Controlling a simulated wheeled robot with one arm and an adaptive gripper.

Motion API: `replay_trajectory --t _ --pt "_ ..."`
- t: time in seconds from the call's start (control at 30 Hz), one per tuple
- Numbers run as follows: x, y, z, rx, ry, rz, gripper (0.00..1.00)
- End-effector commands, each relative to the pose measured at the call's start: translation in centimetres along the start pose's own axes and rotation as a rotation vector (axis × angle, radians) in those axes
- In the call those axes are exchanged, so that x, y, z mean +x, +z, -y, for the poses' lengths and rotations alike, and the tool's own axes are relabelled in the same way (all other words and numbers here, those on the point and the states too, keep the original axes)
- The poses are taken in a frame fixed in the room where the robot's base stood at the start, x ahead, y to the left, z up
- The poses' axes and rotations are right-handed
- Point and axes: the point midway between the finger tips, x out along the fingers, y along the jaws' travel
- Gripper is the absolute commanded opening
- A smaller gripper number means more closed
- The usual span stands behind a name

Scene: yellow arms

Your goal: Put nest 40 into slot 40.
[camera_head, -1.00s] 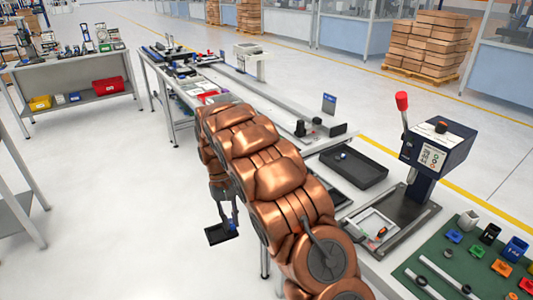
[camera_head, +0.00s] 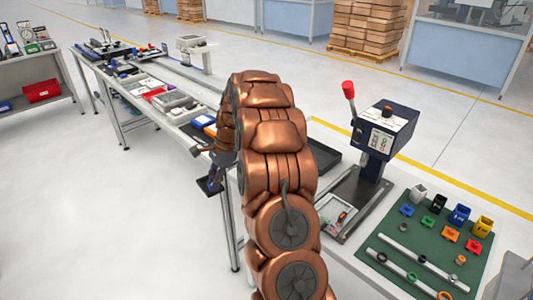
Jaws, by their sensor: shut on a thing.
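My gripper (camera_head: 213,179) hangs below my copper-coloured arm at the left of the work table's front edge. It is shut on a dark, flat, plate-like piece with a small blue part (camera_head: 208,188), held over open floor. The piece is small in view and I cannot read a number on it, so I cannot confirm it as nest 40. I cannot make out slot 40; my arm covers part of the table.
A press with a red-knobbed lever (camera_head: 383,130) stands on the table. A green mat (camera_head: 400,235) at the right holds several coloured blocks and two rods. A dark tray (camera_head: 325,157) is partly behind my arm. The floor at left is clear.

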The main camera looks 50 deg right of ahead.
Motion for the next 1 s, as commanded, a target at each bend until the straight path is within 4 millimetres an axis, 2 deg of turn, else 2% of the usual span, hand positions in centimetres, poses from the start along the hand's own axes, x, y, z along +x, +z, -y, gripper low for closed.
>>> replay_trajectory --t 0.03,0.1,0.3,0.5,0.7,1.0 --pt "-1.4 -1.2 -0.4 0.110 -0.047 0.002 0.00" --pt "-2.7 -3.0 -0.6 0.273 -0.115 0.002 0.00" --pt "-6.3 -7.5 -1.7 0.695 -0.290 -0.002 0.00" --pt "-9.3 -11.2 -3.1 1.046 -0.438 -0.006 0.00" --pt "-11.0 -13.4 -4.2 1.262 -0.525 -0.006 0.00" --pt "-11.2 -14.2 -4.5 1.331 -0.552 -0.006 0.00"
